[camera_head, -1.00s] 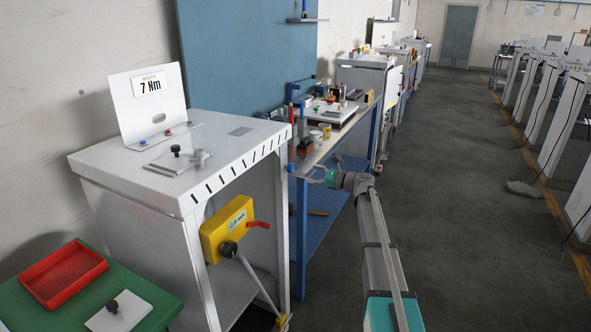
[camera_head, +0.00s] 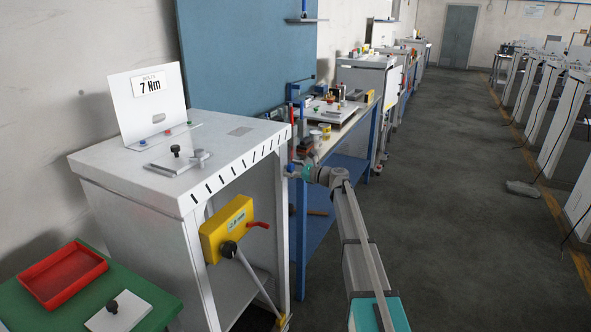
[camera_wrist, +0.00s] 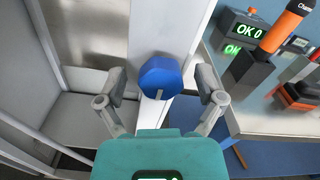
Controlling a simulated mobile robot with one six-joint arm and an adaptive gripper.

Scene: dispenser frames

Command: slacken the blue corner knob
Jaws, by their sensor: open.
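The blue corner knob (camera_wrist: 160,77) is a faceted blue cap with a pale mark on its near edge. It sits on the white corner post of the frame in the wrist view. My gripper (camera_wrist: 161,86) is open, with one finger to the left and one to the right of the knob. A gap shows on each side, and neither finger appears to touch it. In the head view my gripper (camera_head: 297,170) is at the front right corner of the white cabinet, where it largely covers the knob.
The white cabinet (camera_head: 232,130) carries a "7 Nm" sign (camera_head: 149,86). A yellow box (camera_head: 227,229) with a red lever hangs on its front. A bench (camera_head: 337,138) stands beyond. In the wrist view an orange-handled tool (camera_wrist: 285,28) and a display reading "OK 0" (camera_wrist: 247,31) are at right.

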